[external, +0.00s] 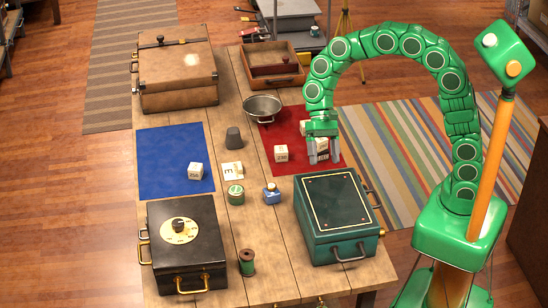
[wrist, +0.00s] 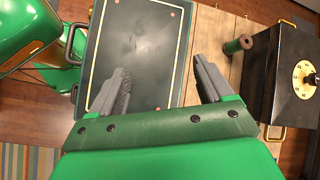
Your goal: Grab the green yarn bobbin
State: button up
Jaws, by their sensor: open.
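The green yarn bobbin (external: 247,262) stands upright near the table's front edge, just right of the black box with a dial. It also shows in the wrist view (wrist: 238,44) at upper right, beyond the fingers and apart from them. My gripper (external: 322,153) hangs over the right part of the table, near the red mat and behind the green case, well away from the bobbin. In the wrist view my gripper (wrist: 161,75) has its two grey fingers spread with nothing between them.
The green case (external: 336,218) stands between my gripper and the table's front right. The black box (external: 187,245) flanks the bobbin's left. White blocks sit on the red mat (external: 270,160).

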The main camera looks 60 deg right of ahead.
jog(key=w+a+f+m+g+y, duration=0.15)
jog(key=w+a+f, duration=0.25)
jog(key=a, duration=0.4)
jog(key=w+a+f+m+g+y, duration=0.15)
jog(key=w+a+f, duration=0.25)
jog(key=a, duration=0.4)
jog(key=m+y, duration=0.2)
jog(key=m, duration=0.1)
send_near(244, 261)
jog(key=x, duration=0.4)
jog(key=shift+x, duration=3.7)
jog(key=c, duration=1.1)
